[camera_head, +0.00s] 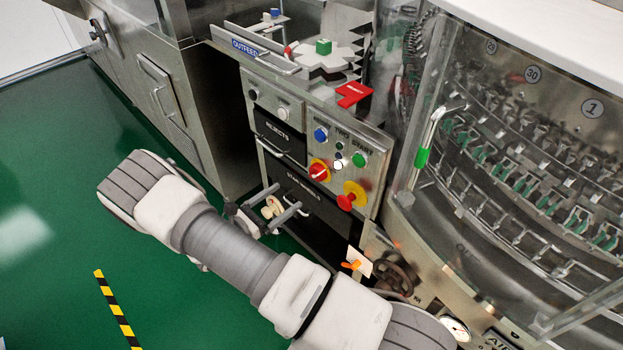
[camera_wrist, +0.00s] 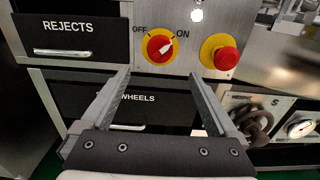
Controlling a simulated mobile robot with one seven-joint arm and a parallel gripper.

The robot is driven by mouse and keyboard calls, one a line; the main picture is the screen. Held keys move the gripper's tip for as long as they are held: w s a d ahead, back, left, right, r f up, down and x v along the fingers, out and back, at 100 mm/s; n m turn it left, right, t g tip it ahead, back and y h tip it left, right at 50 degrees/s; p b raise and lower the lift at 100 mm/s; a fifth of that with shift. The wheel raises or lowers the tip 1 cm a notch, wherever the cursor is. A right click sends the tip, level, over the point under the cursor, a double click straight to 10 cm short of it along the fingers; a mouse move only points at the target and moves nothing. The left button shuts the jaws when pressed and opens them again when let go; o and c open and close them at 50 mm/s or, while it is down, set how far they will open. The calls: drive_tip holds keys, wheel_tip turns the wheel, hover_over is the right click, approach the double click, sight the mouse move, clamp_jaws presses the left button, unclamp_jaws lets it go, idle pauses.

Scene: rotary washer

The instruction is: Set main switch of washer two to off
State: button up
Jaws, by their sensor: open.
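The main switch (camera_head: 319,171) is a red rotary knob on a yellow plate, low on the steel control panel under the label reading "TWO START". In the wrist view the knob (camera_wrist: 160,46) sits between the marks OFF at left and ON at right. Its white pointer is turned to the upper right, toward ON. My gripper (camera_head: 288,196) is open and empty, in front of the drawers and left of and below the switch. In the wrist view its two fingers (camera_wrist: 159,74) are spread below the knob, apart from it.
A red mushroom button (camera_wrist: 226,58) on a yellow plate is right of the switch. Blue (camera_head: 321,134) and green (camera_head: 359,159) buttons and a lit white lamp (camera_head: 338,165) are above. Drawers marked REJECTS (camera_wrist: 70,38) and WHEELS are left and below. A handwheel (camera_head: 393,275) stands lower right.

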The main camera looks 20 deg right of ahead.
sight(312, 177)
drive_tip(key=b+x, duration=0.1)
drive_tip(key=x, duration=1)
drive_tip(key=c, duration=1.4)
